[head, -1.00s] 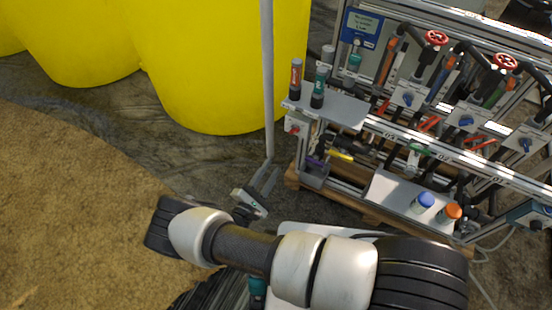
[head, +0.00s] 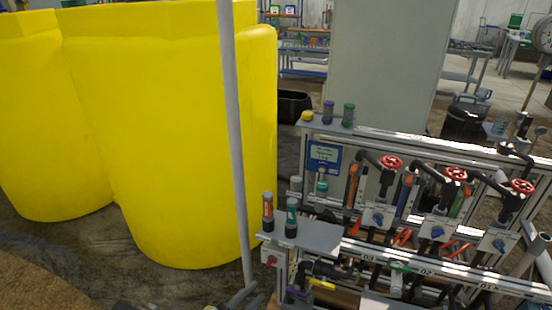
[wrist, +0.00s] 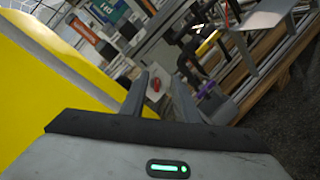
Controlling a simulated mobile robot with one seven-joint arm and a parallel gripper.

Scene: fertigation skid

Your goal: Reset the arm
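My gripper (wrist: 161,76) shows in the wrist view as two grey fingers standing apart with nothing between them. A white box with a red knob (wrist: 154,86) is seen beyond the gap, apart from the fingers. In the head view only the tips of my gripper (head: 244,294) show at the bottom edge, in front of the skid's left end. The rest of my arm is out of the head view.
The skid frame (head: 400,262) with red-handled valves (head: 455,174) fills the right. A small shelf (head: 312,236) holds two capped bottles. Yellow tanks (head: 165,130) stand left, with a grey pole (head: 233,130) in front. Wet floor (head: 70,258) lies open at lower left.

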